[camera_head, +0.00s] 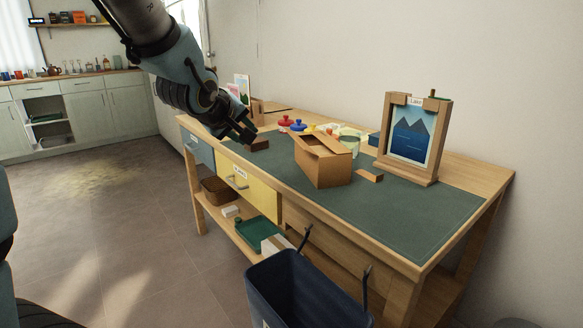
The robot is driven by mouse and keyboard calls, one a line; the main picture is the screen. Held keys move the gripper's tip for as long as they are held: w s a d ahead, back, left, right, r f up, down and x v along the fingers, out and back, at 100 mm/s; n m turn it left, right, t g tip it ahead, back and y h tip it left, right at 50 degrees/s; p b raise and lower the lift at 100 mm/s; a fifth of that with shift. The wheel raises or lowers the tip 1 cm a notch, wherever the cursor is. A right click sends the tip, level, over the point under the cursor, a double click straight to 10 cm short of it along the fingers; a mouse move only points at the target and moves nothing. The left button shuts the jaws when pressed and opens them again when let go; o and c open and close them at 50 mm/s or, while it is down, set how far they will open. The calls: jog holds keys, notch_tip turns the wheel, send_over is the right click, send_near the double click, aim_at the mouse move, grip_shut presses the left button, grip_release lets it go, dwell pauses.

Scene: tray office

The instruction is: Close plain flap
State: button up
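A brown cardboard box (324,165) stands on the green desk mat, right of the picture's middle. I cannot tell which flap is the plain one, and the inside of the box is mostly hidden. My gripper (246,137) hangs above the desk's left part, to the left of the box and apart from it. Its fingers are dark and small here; I cannot tell whether they are open or shut.
A small dark brown block (260,144) lies just by my gripper. Red and blue knobbed items (298,125) sit behind the box. A framed mountain picture (411,136) stands at right, with a small wooden block (370,175) before it. A dark blue bin (296,290) stands before the desk.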

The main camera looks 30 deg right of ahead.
aim_at(292, 136)
jog(key=s+d+n+h+b, duration=0.1)
jog(key=s+d+h+b, duration=0.3)
jog(key=b, duration=0.5)
jog(key=shift+y, duration=0.3)
jog(key=b+x, duration=0.1)
jog(key=x, duration=0.6)
jog(key=b+x, duration=0.1)
jog(key=x, duration=0.3)
jog(key=shift+s+d+r+b, duration=0.15)
jog(key=shift+d+b, duration=0.15)
jog(key=shift+d, duration=0.25)
grip_shut()
